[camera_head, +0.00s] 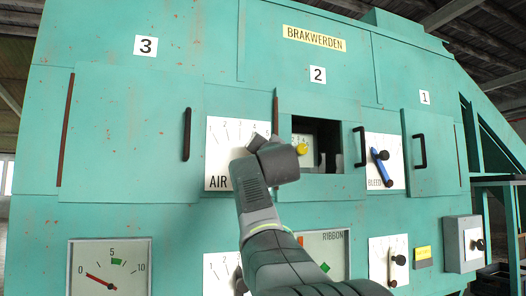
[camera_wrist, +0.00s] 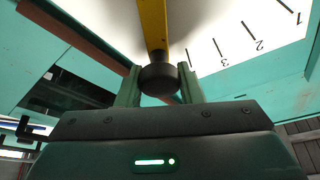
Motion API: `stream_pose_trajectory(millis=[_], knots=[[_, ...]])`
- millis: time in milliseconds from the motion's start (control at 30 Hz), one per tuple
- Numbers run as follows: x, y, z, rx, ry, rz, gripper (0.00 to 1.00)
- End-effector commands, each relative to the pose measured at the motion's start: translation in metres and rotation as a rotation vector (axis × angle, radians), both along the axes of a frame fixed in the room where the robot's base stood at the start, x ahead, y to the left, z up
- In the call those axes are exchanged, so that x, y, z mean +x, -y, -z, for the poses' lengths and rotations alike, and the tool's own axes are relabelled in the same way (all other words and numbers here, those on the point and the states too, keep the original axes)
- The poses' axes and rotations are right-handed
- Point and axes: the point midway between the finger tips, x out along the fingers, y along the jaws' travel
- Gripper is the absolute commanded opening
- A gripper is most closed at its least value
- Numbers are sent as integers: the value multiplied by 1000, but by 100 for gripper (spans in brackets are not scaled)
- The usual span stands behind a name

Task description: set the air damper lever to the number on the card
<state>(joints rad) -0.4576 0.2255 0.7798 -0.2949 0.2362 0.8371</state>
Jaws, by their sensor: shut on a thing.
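The air damper plate (camera_head: 222,135) is white, marked AIR, with a numbered scale; my arm hides much of it. In the wrist view, the plate (camera_wrist: 240,25) shows the marks 1, 2 and 3. The damper lever (camera_wrist: 153,25) is a yellow bar with a black knob (camera_wrist: 159,78) at its end. My gripper (camera_wrist: 162,86) is shut on the knob, with one finger on each side. The lever lies to the left of the 3 mark in the wrist view; its exact number is not readable. In the head view my gripper (camera_head: 256,142) is over the plate. I cannot identify the card.
A bleed plate with a blue lever (camera_head: 380,167) is further right. Doors with black handles (camera_head: 187,134) flank them. Lower plates and a red-needle gauge (camera_head: 110,268) sit below.

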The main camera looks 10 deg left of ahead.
Motion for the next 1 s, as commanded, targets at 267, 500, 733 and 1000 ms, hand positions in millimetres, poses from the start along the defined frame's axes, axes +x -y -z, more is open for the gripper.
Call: stream_pose_trajectory(millis=[267,500,733,1000], knots=[[2,0,4,-1,-9,1,36],[1,0,3,-1,-6,0,54],[-3,2,5,-1,-4,1,54],[-42,17,21,0,-1,0,54]])
